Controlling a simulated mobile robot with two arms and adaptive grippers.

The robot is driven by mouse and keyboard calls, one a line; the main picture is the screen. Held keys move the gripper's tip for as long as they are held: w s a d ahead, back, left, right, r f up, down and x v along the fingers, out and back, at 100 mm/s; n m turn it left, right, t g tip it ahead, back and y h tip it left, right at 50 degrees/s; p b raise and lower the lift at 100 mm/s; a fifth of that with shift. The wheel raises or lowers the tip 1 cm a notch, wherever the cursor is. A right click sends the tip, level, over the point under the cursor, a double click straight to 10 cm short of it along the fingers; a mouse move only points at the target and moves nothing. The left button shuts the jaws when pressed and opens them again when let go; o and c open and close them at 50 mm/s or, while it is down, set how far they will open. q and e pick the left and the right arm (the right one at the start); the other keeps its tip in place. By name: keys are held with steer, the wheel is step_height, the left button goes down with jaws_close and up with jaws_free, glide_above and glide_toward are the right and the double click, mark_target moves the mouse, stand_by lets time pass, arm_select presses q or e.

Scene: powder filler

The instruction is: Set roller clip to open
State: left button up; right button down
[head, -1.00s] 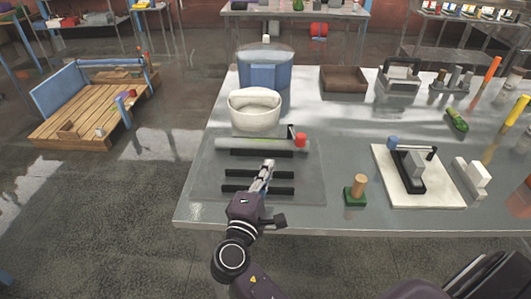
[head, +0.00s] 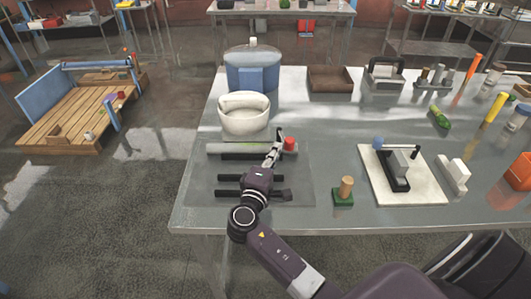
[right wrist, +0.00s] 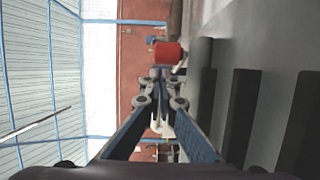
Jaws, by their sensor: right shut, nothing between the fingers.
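A grey roller (head: 232,148) with a pale green strip lies across the far part of a thin dark mat (head: 300,190) on the metal table. A red end piece (head: 289,144) is at its right end, and a small black clip (head: 280,132) stands up beside it. My right gripper (head: 275,151) is shut and empty, its fingertips at the roller's right end by the clip; whether they touch it I cannot tell. In the right wrist view the shut fingertips (right wrist: 160,77) show just below the red end piece (right wrist: 167,53). The clip is not clear there. My left gripper is not in view.
Two black bars, partly hidden by my gripper, lie on the mat in front of the roller. A white bowl (head: 244,116) and a blue container (head: 252,76) stand behind. A wooden peg on a green base (head: 344,192) and a white board (head: 425,186) with a lever device stand right.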

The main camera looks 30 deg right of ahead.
steer(key=shift+s+d, duration=0.1)
steer(key=shift+d, duration=0.4)
steer(key=shift+s+d, duration=0.1)
steer(key=shift+s+d+n+t+y, duration=0.15)
steer(key=shift+d+n+t+y, duration=0.15)
steer(key=shift+n+t+y, duration=0.15)
